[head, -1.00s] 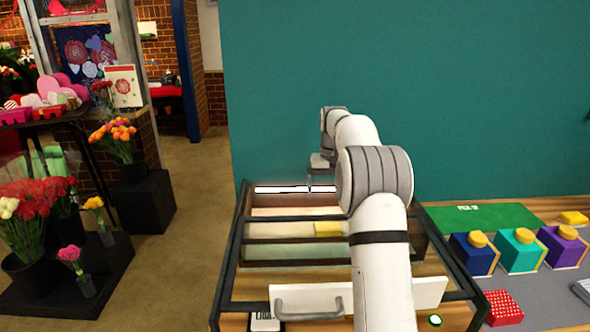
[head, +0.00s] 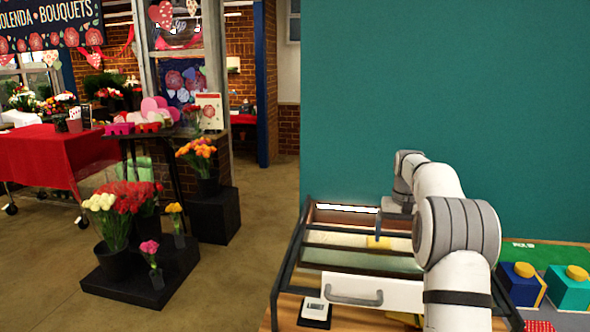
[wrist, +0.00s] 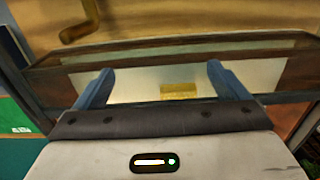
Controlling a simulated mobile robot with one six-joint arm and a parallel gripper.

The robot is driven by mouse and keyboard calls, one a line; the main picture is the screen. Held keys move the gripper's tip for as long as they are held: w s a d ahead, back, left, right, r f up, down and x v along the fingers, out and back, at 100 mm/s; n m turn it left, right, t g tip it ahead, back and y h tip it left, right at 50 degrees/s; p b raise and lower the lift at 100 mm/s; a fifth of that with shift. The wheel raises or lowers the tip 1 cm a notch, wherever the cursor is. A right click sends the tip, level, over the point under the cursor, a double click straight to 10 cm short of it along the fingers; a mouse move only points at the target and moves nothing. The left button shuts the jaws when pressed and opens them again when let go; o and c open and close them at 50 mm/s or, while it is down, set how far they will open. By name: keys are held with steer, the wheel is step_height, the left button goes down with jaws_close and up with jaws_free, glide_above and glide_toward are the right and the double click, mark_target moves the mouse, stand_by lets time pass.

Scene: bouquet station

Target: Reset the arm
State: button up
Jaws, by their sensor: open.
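My gripper (wrist: 158,88) is open and empty in the wrist view, its two blue fingers spread apart. It is over the dark-framed case (head: 290,262), and a small yellow block (wrist: 178,90) shows beyond and between the fingers. In the head view my gripper (head: 379,228) is small and partly hidden by my arm, above the far part of the case. The yellow block (head: 384,242) lies inside the case close to it there. I cannot tell the exact height of the fingers above the block.
The case has a white front panel with a grey handle (head: 354,298). Blue (head: 520,285) and teal (head: 570,290) boxes with yellow tops stand at right. A teal wall (head: 450,100) rises behind. Flower buckets (head: 115,255) stand on a black stand at left, with open floor between.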

steer(key=shift+s+a+r, duration=0.35)
steer(key=shift+s+r, duration=0.25)
steer(key=shift+s+a+r, duration=0.15)
steer(key=shift+a, duration=0.1)
steer(key=s+a+r+n+t, duration=0.1)
steer(key=s+a+r, duration=0.25)
steer(key=s, duration=0.55)
steer(key=s+a+r+t, duration=0.1)
steer(key=s+a+r, duration=0.1)
steer(key=s+a, duration=0.5)
steer(key=s+a+f, duration=0.1)
steer(key=s+f, duration=0.2)
steer(key=s, duration=0.7)
steer(key=s+a+f+n+t, duration=0.1)
steer(key=s+f, duration=0.3)
steer(key=s, duration=0.7)
steer(key=shift+s, duration=0.3)
steer(key=shift+c, duration=0.2)
